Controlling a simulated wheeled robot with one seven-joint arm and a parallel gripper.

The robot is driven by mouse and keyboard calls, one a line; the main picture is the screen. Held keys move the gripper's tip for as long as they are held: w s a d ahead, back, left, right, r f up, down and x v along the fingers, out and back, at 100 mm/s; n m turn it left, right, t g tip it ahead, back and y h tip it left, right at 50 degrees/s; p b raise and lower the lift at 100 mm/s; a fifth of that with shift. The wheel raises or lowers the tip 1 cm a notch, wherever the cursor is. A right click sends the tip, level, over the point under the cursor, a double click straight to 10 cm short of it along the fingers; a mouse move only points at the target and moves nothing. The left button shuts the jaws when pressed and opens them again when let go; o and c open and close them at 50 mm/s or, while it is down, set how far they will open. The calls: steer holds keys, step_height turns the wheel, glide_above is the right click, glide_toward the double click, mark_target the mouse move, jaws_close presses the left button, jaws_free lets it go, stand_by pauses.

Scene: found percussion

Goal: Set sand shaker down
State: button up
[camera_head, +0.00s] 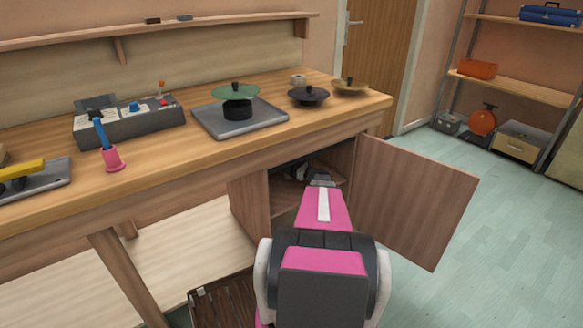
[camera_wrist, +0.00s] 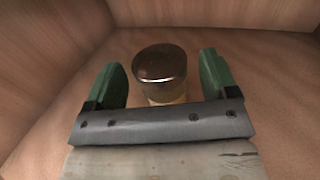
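The sand shaker (camera_wrist: 160,65) looks like a small jar with a dark shiny metal lid and a paler body below. In the wrist view it stands upright on the brown cabinet floor. My gripper (camera_wrist: 165,80) is open, its two green fingers on either side of the shaker with a visible gap at each side. In the head view my arm reaches into the open cabinet (camera_head: 250,205) under the workbench. There my gripper is mostly hidden by my own arm, and I cannot make out the shaker.
The cabinet door (camera_head: 415,200) stands open to the right of my arm. Cabinet walls (camera_wrist: 60,60) close in around the gripper. The workbench (camera_head: 200,160) above holds a control box (camera_head: 130,125), a tray (camera_head: 215,125) and lid-like discs (camera_head: 308,96). A slatted crate (camera_head: 222,305) sits below left.

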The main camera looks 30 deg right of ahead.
steer(key=shift+r, duration=0.1)
steer(key=shift+s+d, duration=0.1)
steer(key=shift+s, duration=0.1)
steer(key=v, duration=1.1)
steer(key=shift+s+d, duration=0.2)
steer(key=shift+s, duration=0.05)
